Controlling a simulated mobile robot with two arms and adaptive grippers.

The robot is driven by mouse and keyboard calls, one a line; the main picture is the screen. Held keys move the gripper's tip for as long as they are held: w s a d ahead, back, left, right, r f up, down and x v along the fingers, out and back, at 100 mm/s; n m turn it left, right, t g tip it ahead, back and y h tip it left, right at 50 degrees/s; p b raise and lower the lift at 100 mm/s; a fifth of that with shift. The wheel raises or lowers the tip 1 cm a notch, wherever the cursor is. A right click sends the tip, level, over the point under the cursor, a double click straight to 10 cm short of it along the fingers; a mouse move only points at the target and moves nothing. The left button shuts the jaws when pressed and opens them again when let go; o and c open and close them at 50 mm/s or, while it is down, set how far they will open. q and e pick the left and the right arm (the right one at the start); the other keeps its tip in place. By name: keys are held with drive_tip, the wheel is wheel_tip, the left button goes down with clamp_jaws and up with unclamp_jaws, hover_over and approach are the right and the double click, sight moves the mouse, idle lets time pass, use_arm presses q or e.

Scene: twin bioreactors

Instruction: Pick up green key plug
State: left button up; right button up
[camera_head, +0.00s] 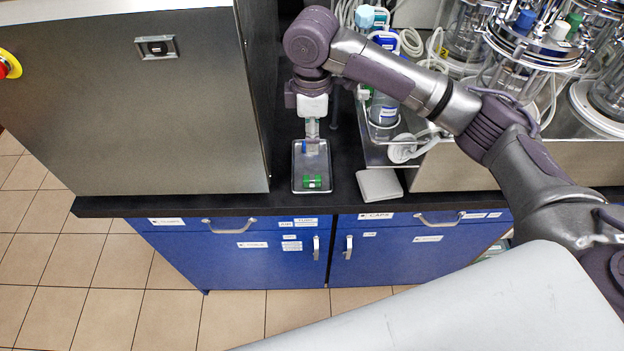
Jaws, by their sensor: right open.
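A green key plug (313,182) lies at the front end of a small grey metal tray (298,170) on the black counter. A small blue piece (308,147) shows near the back end of the tray, close below my gripper's fingers. My right gripper (312,133) points down over the back part of the tray and is open. The green plug is apart from it, nearer the counter's front edge. The fingertips are small and partly blend with the things behind them. My left gripper is not in view.
A tall steel cabinet (140,110) stands close to the tray's left. A grey flat object (379,184) lies to its right. Bottles in a holder (383,118) and glass bioreactors (530,45) with tubing stand at the right. The counter's front edge is just before the tray.

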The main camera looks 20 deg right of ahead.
hover_over(312, 177)
wheel_tip(312, 177, down, 8)
drive_tip(key=shift+w+p, duration=0.15)
drive_tip(key=shift+p, duration=0.3)
drive_tip(key=shift+f, duration=0.6)
drive_tip(key=f+p, duration=0.1)
drive_tip(key=f, duration=0.3)
drive_tip(key=shift+s+f, duration=0.1)
drive_tip(key=shift+s, duration=0.1)
clamp_jaws()
